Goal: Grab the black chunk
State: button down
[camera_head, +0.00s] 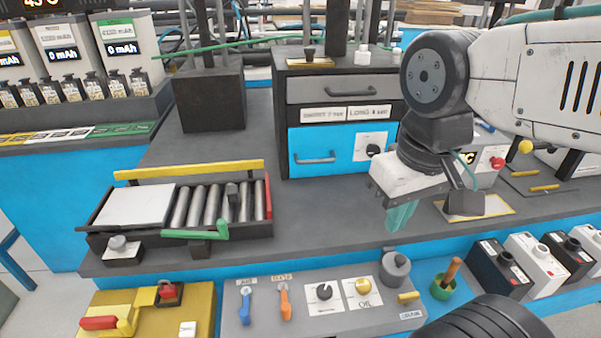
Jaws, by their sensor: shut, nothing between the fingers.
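My gripper (398,217) has teal fingers that point down and are shut and empty. It hangs over the grey bench, right of the roller tray. No single thing is clearly the black chunk. A dark grey block (465,203) stands on a yellow-edged plate just right of my gripper, apart from the fingers. Black box-shaped batteries (497,271) stand in the row at the lower right, some beside white ones.
The roller tray (95,238) has a yellow bar and a green handle. A blue-and-grey drawer cabinet (313,150) stands behind. A control panel (240,325) with knobs and a green cup (443,289) lie in front. The bench (320,225) is clear between tray and gripper.

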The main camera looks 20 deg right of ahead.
aim_at(232, 190)
jog(key=u, duration=0.2)
jog(key=k, duration=0.95)
jog(key=u, duration=1.25)
jog(key=i, duration=0.75)
jog(key=z, duration=0.85)
jog(key=i, duration=0.65)
jog(key=z, duration=0.65)
